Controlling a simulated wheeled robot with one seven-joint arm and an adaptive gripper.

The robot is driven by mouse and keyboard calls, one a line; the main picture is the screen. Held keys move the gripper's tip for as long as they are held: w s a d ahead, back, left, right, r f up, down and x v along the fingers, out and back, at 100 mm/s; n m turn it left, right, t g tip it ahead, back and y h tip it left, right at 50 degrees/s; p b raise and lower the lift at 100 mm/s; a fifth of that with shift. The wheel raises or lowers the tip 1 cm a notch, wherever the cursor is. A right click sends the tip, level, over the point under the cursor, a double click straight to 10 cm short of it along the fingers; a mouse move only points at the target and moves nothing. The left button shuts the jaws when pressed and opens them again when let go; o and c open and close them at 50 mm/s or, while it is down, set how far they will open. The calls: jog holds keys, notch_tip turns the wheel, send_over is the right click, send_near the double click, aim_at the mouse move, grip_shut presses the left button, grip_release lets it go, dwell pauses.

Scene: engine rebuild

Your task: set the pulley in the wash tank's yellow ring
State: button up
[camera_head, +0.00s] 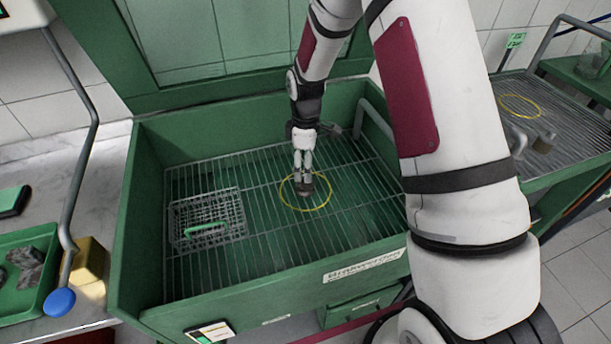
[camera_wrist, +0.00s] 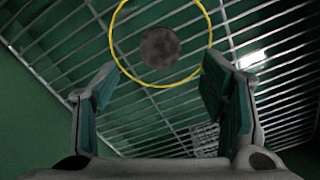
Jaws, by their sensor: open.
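The pulley (camera_wrist: 160,47) is a dark grey disc that lies on the wash tank's grating inside the yellow ring (camera_wrist: 113,50) in the wrist view. In the head view the pulley (camera_head: 305,189) sits within the yellow ring (camera_head: 326,203), partly behind my gripper. My gripper (camera_head: 303,172) points down over the ring. In the wrist view its fingers (camera_wrist: 155,92) are spread wide and nothing is between them. The pulley is apart from the fingers in the wrist view. The wash tank (camera_head: 135,215) is a green basin with a wire grating.
A wire basket (camera_head: 190,212) with a green handle stands on the grating at left. The tank's walls rise around the grating. A second table (camera_head: 530,135) at right bears another yellow ring and metal parts. A green tray (camera_head: 45,240) and a brass-coloured block (camera_head: 90,262) are at left.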

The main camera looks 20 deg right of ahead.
jog(key=s+r+m+t, duration=0.15)
jog(key=s+r, duration=0.25)
jog(key=r, duration=0.4)
jog(key=s+r+m, duration=0.2)
jog(key=s+r, duration=0.2)
jog(key=r, duration=0.4)
jog(key=s+r+m, duration=0.2)
jog(key=s+r, duration=0.3)
jog(key=r, duration=0.3)
jog(key=s+r+m+t, duration=0.1)
jog(key=s+r+m, duration=0.1)
jog(key=s, duration=0.7)
jog(key=s+r+m+t, duration=0.1)
jog(key=s+r+m, duration=0.2)
jog(key=s, duration=0.7)
jog(key=shift+m, duration=1.05)
jog(key=shift+s+d, duration=0.1)
